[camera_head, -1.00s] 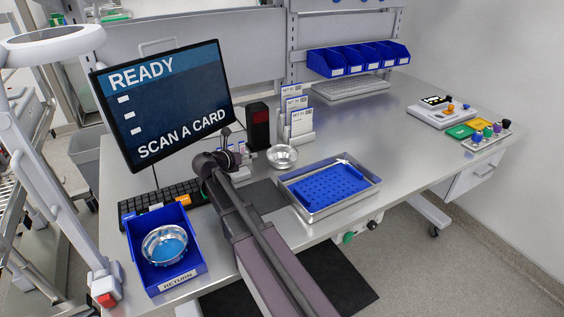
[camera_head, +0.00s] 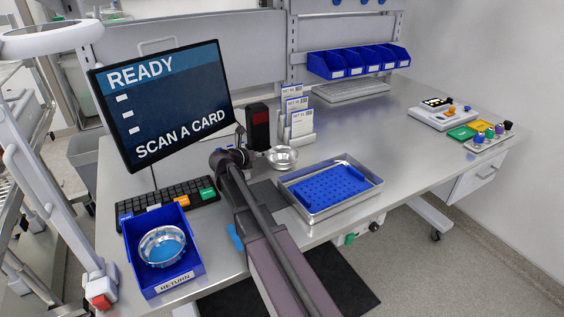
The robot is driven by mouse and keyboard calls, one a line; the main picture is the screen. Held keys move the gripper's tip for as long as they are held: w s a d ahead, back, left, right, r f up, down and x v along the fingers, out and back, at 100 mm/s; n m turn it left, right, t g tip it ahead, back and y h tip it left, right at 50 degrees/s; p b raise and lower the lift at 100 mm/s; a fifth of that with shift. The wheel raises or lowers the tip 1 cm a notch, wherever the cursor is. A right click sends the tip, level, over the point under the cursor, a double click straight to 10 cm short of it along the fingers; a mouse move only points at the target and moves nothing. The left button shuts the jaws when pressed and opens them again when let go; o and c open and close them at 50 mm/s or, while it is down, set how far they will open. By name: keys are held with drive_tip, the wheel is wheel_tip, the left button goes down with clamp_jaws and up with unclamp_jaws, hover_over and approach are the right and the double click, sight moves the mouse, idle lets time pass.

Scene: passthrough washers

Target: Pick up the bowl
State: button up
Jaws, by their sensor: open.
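A small silver metal bowl (camera_head: 283,157) stands upright on the steel table, just right of my gripper. A second metal bowl (camera_head: 162,247), blue inside, sits in the blue RETURN bin (camera_head: 180,285) at the front left. My gripper (camera_head: 250,147) is open, at the far end of my arm, close to the left side of the small bowl. My own wrist hides much of its fingers, and I cannot tell whether they touch the bowl.
A steel tray with a blue perforated insert (camera_head: 335,187) lies right of my arm. A black card reader (camera_head: 258,127) and card holder (camera_head: 299,128) stand behind the bowl. The monitor (camera_head: 165,105) and keyboard (camera_head: 165,198) are left. The table's right middle is clear.

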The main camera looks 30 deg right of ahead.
sight(283, 158)
drive_tip(key=shift+s+b+x, duration=0.2)
drive_tip(key=shift+b+x, duration=0.45)
drive_tip(key=shift+x, duration=1.8)
drive_tip(key=shift+d+r, duration=0.2)
drive_tip(key=shift+r, duration=0.05)
clamp_jaws()
